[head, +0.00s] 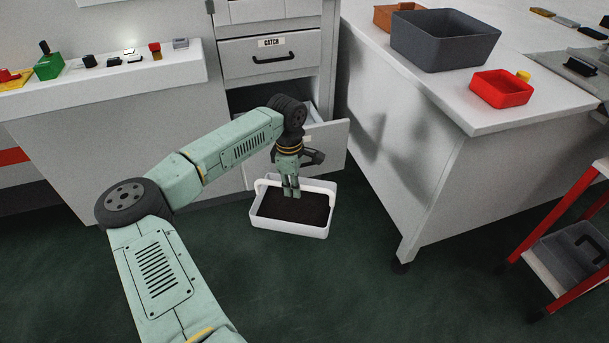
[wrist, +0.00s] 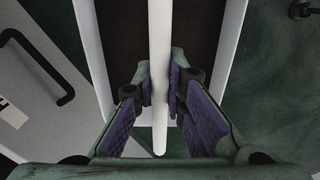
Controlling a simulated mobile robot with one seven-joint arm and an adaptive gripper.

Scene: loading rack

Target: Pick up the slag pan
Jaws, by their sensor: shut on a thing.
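The slag pan (head: 288,230) is a white rectangular pan with dark material in it and a white bar handle over the top. It shows low in front of the cabinet in the head view. My gripper (head: 291,192) points down over it. In the wrist view my gripper (wrist: 160,90) has its purple pads on both sides of the white handle (wrist: 159,40), shut on it. The pan looks level. I cannot tell whether its base touches the floor.
An open drawer (head: 332,145) is just behind the pan, below the shut CATCH drawer (head: 271,55). A workbench (head: 480,118) with a grey bin (head: 445,45) and a red tray (head: 502,90) stands to the right. A red-framed cart (head: 570,215) is far right. Green floor in front is clear.

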